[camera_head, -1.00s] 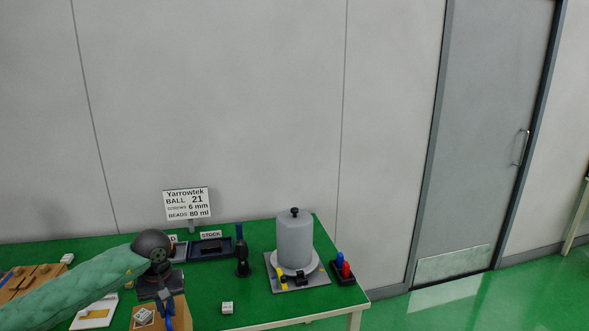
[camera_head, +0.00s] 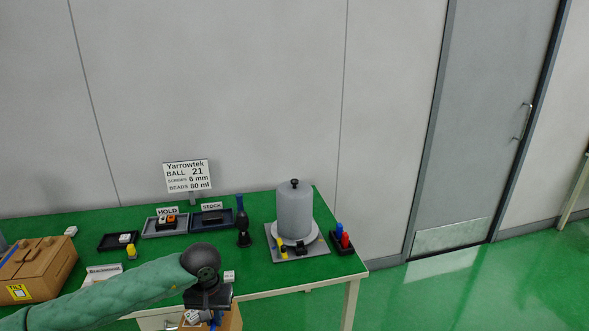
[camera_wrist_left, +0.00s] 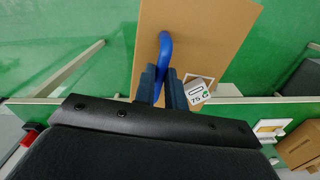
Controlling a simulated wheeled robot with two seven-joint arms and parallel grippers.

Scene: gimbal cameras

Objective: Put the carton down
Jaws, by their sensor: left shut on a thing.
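My left gripper (camera_head: 212,312) is shut on the blue handle (camera_wrist_left: 165,48) of a brown carton (camera_head: 231,319). The carton is cut off by the bottom edge of the head view, in front of the table's front edge. In the left wrist view, the carton (camera_wrist_left: 205,30) extends away beyond the fingers, with green floor around it. A white marked piece (camera_wrist_left: 196,92) shows at the carton's near edge. The carton's underside is hidden, and I cannot tell whether anything supports it. My right gripper is not in view.
The green table (camera_head: 255,272) holds another brown carton (camera_head: 38,268) at left, the HOLD tray (camera_head: 150,229), the STOCK tray (camera_head: 228,222) and a grey cylinder device (camera_head: 295,212). A small white block (camera_head: 229,276) lies near its front edge. Open floor (camera_head: 440,300) is at right.

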